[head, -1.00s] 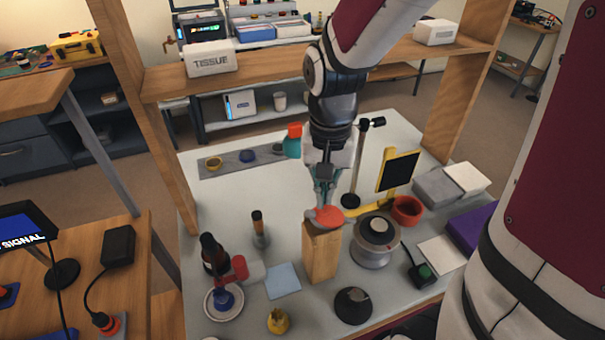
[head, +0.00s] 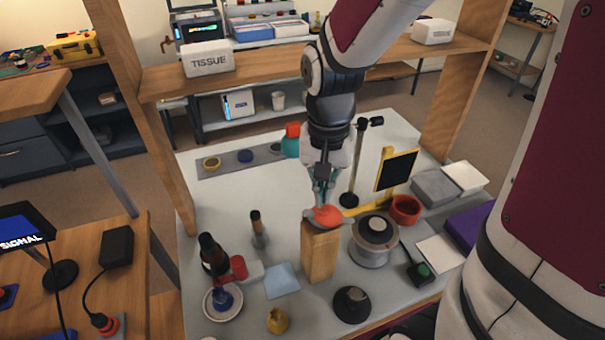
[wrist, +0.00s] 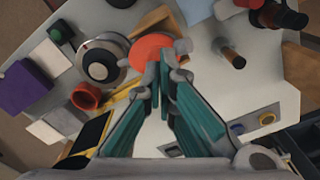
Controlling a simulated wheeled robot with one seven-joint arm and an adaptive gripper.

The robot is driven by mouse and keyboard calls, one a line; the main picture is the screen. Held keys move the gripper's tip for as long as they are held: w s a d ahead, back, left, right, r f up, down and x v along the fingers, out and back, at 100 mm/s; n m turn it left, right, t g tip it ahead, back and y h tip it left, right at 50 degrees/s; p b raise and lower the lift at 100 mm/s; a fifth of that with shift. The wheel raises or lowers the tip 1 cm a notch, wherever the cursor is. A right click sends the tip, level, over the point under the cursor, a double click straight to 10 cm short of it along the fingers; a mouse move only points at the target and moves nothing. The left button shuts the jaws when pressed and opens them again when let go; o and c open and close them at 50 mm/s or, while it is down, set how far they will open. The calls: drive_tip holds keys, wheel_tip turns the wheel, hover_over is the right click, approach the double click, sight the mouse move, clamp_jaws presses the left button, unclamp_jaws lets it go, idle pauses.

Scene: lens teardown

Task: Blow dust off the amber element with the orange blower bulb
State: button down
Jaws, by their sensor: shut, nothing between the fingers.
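The orange blower bulb (head: 325,214) rests on top of an upright wooden block (head: 319,252). In the wrist view the bulb (wrist: 150,46) is a round orange shape just beyond my fingertips. My gripper (head: 322,203) points down right over the bulb. In the wrist view its teal fingers (wrist: 164,72) come together at the bulb's near edge, with nothing held between them. Whether the tips touch the bulb is unclear. A yellow ring, likely the amber element (head: 211,164), lies on the grey strip (head: 228,164) at the back left. It also shows in the wrist view (wrist: 266,118).
A silver cylinder (head: 372,252) stands right of the block, with a red bowl (head: 405,209) behind it. A black lamp stand (head: 354,165) rises behind my gripper. A dark bottle (head: 212,255) stands at left. The bench between strip and block is mostly clear.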

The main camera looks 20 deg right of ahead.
drive_tip(key=shift+f, duration=0.1)
drive_tip(key=shift+f+b, duration=0.7)
drive_tip(key=shift+f, duration=0.85)
drive_tip(key=shift+r, duration=0.1)
drive_tip(key=shift+r+p, duration=1.3)
drive_tip(key=shift+r, duration=0.3)
drive_tip(key=shift+f, duration=0.15)
